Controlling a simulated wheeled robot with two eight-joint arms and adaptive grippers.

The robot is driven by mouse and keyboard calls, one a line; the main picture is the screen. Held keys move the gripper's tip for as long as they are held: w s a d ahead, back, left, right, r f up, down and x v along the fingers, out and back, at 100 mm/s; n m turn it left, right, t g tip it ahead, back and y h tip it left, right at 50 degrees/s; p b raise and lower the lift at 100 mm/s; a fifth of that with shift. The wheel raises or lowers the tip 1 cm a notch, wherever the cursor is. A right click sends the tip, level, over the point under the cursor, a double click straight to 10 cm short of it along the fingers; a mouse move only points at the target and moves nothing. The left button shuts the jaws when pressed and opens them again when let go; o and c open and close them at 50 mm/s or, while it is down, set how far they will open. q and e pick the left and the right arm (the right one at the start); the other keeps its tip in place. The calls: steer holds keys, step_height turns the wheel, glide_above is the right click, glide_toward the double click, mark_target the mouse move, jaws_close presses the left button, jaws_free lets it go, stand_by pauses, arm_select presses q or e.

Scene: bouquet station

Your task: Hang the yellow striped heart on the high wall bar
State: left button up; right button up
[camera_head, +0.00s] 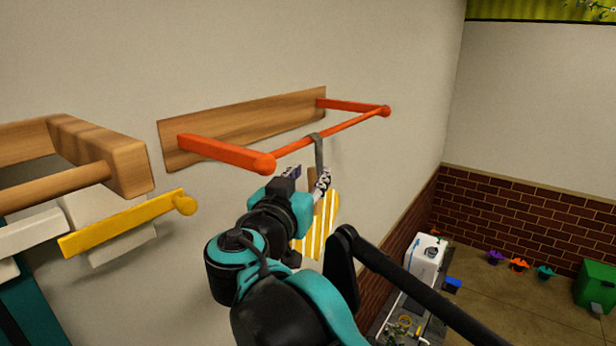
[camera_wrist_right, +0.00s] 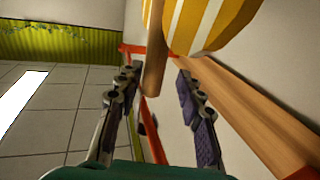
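The yellow striped heart (camera_head: 320,228), yellow with white stripes, hangs below the red high wall bar (camera_head: 340,130) in the head view, partly hidden behind my right arm. Its grey hook (camera_head: 319,152) lies over the bar's front rod. My right gripper (camera_head: 308,182) is just below the bar, beside the heart's wooden stem. In the right wrist view my gripper (camera_wrist_right: 157,72) has its fingers spread, with the wooden stem (camera_wrist_right: 153,70) between or just beyond them; contact with either finger is unclear. The heart (camera_wrist_right: 205,22) shows at the top there. My left gripper is not in view.
The red bar's wooden backboard (camera_head: 240,125) is fixed to the wall. A wooden rail (camera_head: 125,155) and a yellow bar (camera_head: 125,225) stick out at the left. A white box (camera_head: 425,255) and a green bin (camera_head: 597,287) stand lower right. Air right of the bar is free.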

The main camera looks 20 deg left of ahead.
steer(key=s, duration=1.2)
steer(key=w+d+f+g+h+b, duration=0.15)
steer(key=d+f+b, duration=0.45)
steer(key=f, duration=0.6)
steer(key=w+d+f+g+h+b, duration=0.1)
steer(key=w+d+f+g+b, duration=0.2)
steer(key=d+f, duration=0.65)
steer(key=d+f+g+h+b, duration=0.1)
steer(key=d+f+g+b, duration=0.35)
steer(key=f, duration=0.95)
steer(key=s+d+f+y+b, duration=0.1)
steer(key=s+d+f+b, duration=0.2)
steer(key=f+b, duration=0.4)
steer(key=s+d+f+g+y+b, duration=0.1)
steer(key=s+d+f+b, duration=0.2)
steer(key=f, duration=1.6)
steer(key=s+d+f+y+b, duration=0.2)
steer(key=d+f+b, duration=0.4)
steer(key=f+b, duration=0.4)
step_height(320, 180, down, 3)
steer(key=shift+s+d+r+g+b, duration=0.1)
steer(key=shift+s+d+g+b, duration=0.2)
steer(key=shift+s+d+g, duration=0.15)
